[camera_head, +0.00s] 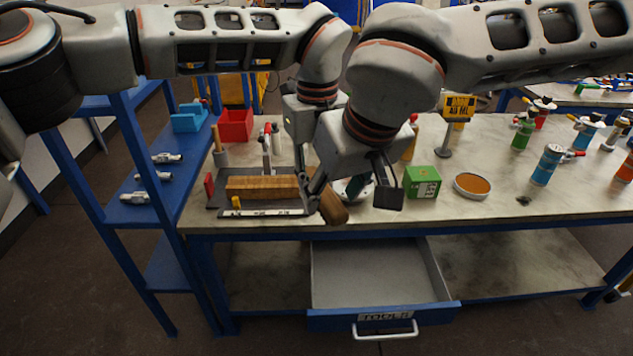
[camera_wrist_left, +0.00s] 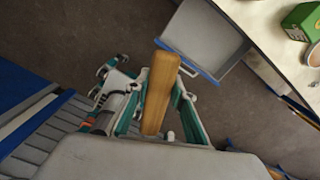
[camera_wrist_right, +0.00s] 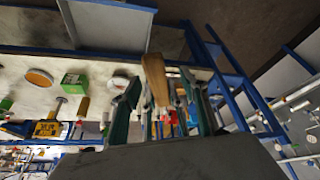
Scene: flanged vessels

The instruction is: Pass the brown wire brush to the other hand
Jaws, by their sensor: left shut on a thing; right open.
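The brown wire brush shows its wooden end (camera_head: 333,208) just past the grippers in the head view, above the bench's front edge. In the left wrist view the wooden brush (camera_wrist_left: 160,92) lies between the fingers of my left gripper (camera_wrist_left: 160,105), which is shut on it. In the right wrist view the brush (camera_wrist_right: 155,80) lies between the spread fingers of my right gripper (camera_wrist_right: 162,98), which is open around it. My right gripper (camera_head: 317,193) hides much of the left one in the head view. The bristles cannot be made out.
A grey tray (camera_head: 222,187) with a wooden block (camera_head: 262,188) lies at the left of the bench. A green box (camera_head: 422,182) and a round dish (camera_head: 472,186) stand to the right. An open drawer (camera_head: 372,272) juts out below. A red bin (camera_head: 235,125) is behind.

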